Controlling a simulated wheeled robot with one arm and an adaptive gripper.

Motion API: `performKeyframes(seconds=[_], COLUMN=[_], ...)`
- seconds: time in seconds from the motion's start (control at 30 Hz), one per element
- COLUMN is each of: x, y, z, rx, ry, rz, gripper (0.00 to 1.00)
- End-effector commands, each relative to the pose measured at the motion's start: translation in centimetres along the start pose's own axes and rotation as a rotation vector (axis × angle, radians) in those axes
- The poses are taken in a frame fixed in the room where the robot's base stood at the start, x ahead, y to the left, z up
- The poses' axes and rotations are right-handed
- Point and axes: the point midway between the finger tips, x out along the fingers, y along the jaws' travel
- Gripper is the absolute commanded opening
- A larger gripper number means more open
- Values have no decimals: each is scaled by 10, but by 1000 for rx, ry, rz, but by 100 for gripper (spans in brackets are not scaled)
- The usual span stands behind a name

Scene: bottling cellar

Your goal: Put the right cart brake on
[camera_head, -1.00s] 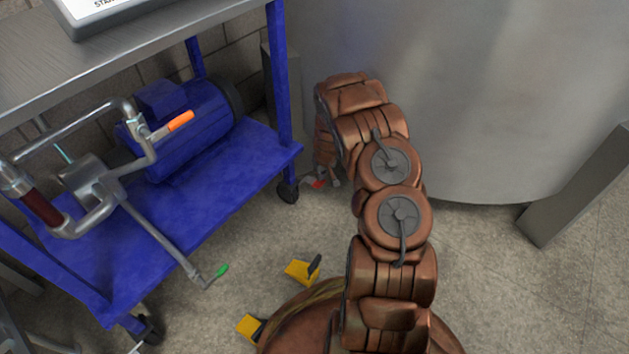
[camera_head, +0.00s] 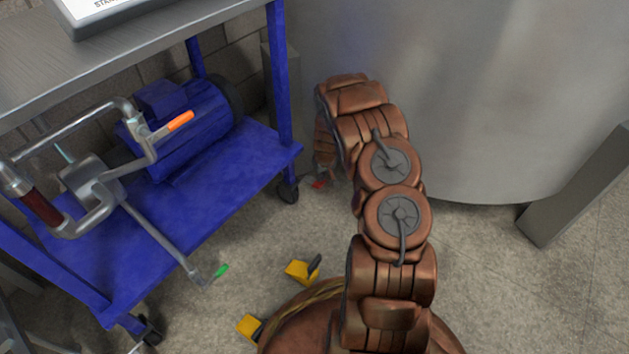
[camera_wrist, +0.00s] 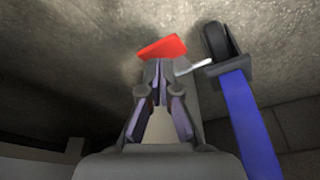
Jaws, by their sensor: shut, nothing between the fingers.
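The blue cart (camera_head: 215,190) stands at the left in the head view. Its right front caster (camera_head: 288,190) is on the floor, and the caster also shows in the wrist view (camera_wrist: 217,42). A red brake pedal (camera_wrist: 162,48) shows beside that caster, with a pale rod between them. The pedal is a small red spot in the head view (camera_head: 319,184). My gripper (camera_wrist: 157,73) is shut and empty, its fingertips at the pedal's near edge in the wrist view. I cannot tell whether they touch. My arm partly hides the gripper in the head view.
A large steel tank (camera_head: 460,100) stands behind my arm, with a grey leg (camera_head: 575,190) at right. Yellow-and-black pieces (camera_head: 300,271) lie near my base. Floor at right is clear.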

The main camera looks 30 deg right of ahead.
Motion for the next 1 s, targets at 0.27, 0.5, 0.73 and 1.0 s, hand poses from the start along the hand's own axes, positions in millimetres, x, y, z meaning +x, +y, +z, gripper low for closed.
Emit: performKeyframes(seconds=[0.27, 0.5, 0.73, 1.0], x=[6, 11, 15, 21], y=[0, 0, -1, -1], z=[2, 3, 5, 6], rx=[0, -1, -1, -1], ry=[0, -1, -2, -3], rz=[0, -1, -1, -1], gripper=[0, 0, 0, 0])
